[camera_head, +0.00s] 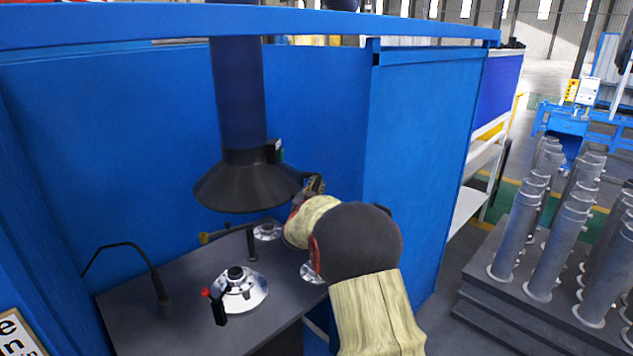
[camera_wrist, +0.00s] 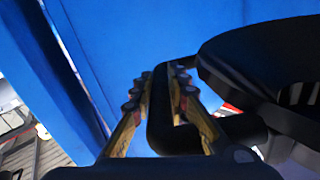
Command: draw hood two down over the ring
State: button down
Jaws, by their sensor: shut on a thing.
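The black cone-shaped hood (camera_head: 248,183) hangs from a dark blue duct above the bench, with clear space under its rim. It also shows at the right of the wrist view (camera_wrist: 265,50). My gripper (camera_head: 314,184) is at the hood's right edge. In the wrist view its fingers (camera_wrist: 158,92) are shut on the hood's black handle (camera_wrist: 159,125). Silver flanged pieces stand on the bench below: one at the front (camera_head: 243,292), one behind (camera_head: 267,232), and one partly hidden by my arm (camera_head: 311,273). I cannot tell which of them is the ring.
The dark bench top (camera_head: 150,318) sits within blue panels (camera_head: 425,150). A thin black curved stand (camera_head: 158,284) is at its left. A dark post (camera_head: 251,243) rises near the rear flange. Several grey flanged tubes (camera_head: 560,240) stand on a platform at right.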

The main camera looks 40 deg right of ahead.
jog(key=shift+f+b, duration=0.4)
jog(key=shift+f, duration=0.95)
jog(key=c, duration=1.7)
grip_release()
jog(key=shift+r, duration=0.25)
jog(key=v, duration=1.2)
